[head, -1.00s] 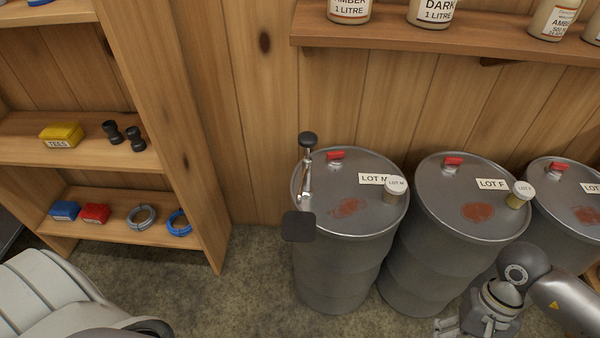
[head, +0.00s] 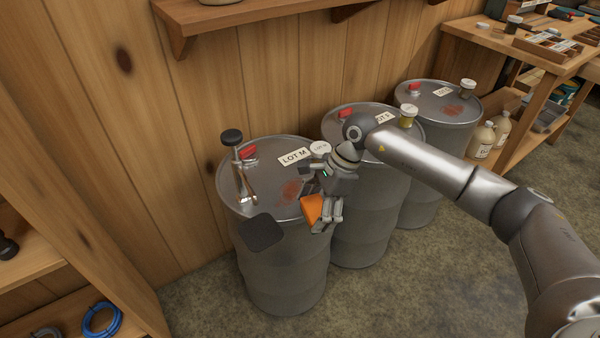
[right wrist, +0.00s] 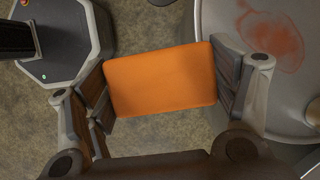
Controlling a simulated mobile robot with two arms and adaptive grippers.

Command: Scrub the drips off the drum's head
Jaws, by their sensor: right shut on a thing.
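The LOT M drum (head: 245,210) is a grey metal drum, nearest of a row. Its head has a reddish-brown drip patch (head: 291,191), partly behind my gripper; the patch shows top right in the right wrist view (right wrist: 275,40). My right gripper (head: 322,208) is shut on an orange sponge (head: 311,207) by the drum's right front rim. In the right wrist view, the sponge (right wrist: 160,80) sits between both fingers, with floor behind it and the patch to its right. I cannot tell its exact height over the rim. My left gripper is out of view.
Two more drums stand right, behind my arm. A shelf (head: 235,14) overhangs behind.

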